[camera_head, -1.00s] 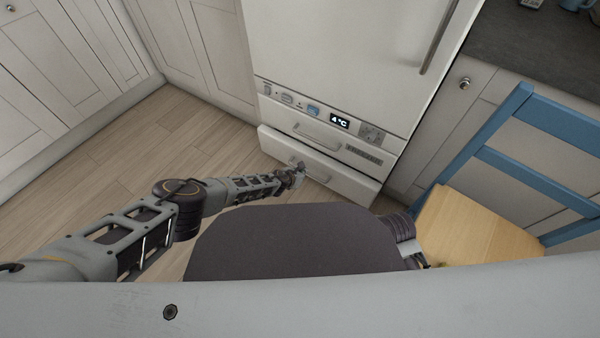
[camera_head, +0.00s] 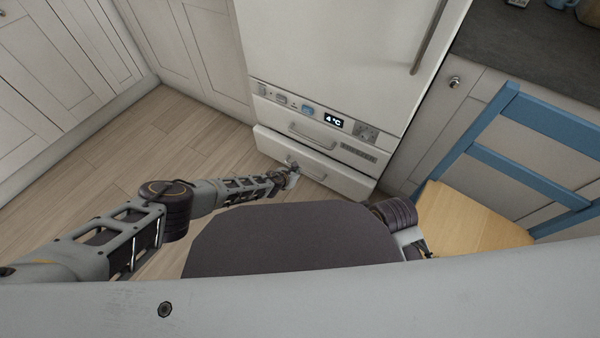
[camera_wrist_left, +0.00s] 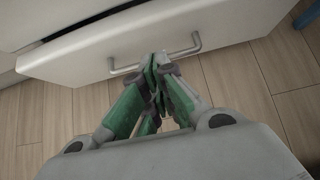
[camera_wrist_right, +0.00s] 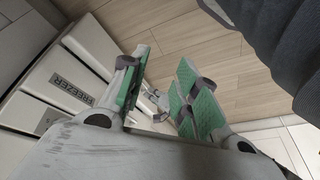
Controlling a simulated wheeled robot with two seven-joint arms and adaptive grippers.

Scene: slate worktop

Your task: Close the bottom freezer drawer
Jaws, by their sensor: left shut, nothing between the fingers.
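The bottom freezer drawer (camera_head: 340,178) is white and stands out a little from the fridge-freezer. Its front and metal bar handle (camera_wrist_left: 155,57) fill the top of the left wrist view, with a dark gap above the front's left part. My left gripper (camera_head: 290,172) is shut and empty at the drawer front; its fingertips (camera_wrist_left: 157,62) are by the middle of the handle, and I cannot tell whether they touch. My right gripper (camera_wrist_right: 165,68) is open and empty in the right wrist view, with drawer fronts to its left.
The upper freezer drawer (camera_head: 330,138) sits above, below the fridge door (camera_head: 340,50). A blue chair (camera_head: 530,120) with a wooden seat (camera_head: 470,220) stands to the right. White cabinets (camera_head: 60,70) are at the left. The wooden floor (camera_head: 130,150) at left is clear.

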